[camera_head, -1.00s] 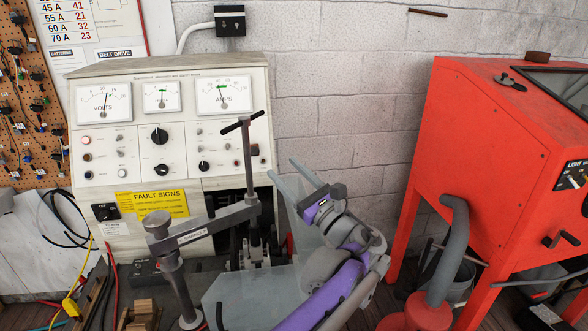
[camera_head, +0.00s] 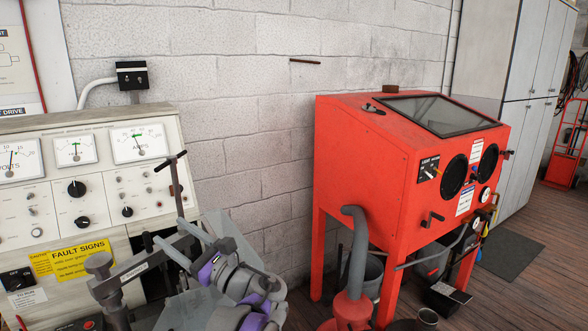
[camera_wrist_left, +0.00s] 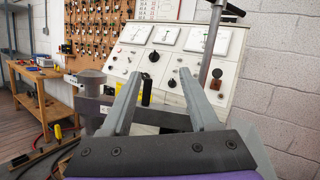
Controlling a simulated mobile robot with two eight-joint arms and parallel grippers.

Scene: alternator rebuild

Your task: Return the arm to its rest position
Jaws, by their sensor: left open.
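My left arm, purple and grey, shows at the bottom of the head view. Its gripper (camera_head: 178,248) is beside the test bench's clamp arm, in front of the white test panel (camera_head: 100,190). In the left wrist view the two grey fingers of the left gripper (camera_wrist_left: 158,98) stand wide apart. They are open, with nothing held between them. The panel's gauges and knobs and the grey clamp bar show beyond the fingers. My right gripper is not in either view.
A red blasting cabinet (camera_head: 380,180) stands to the right with a grey hose (camera_head: 355,250). A grey clamp post (camera_head: 105,280) and a T-handle screw (camera_head: 174,180) rise close to the left gripper. Open wooden floor (camera_head: 520,290) lies at the far right. A wooden workbench (camera_wrist_left: 38,92) stands at left.

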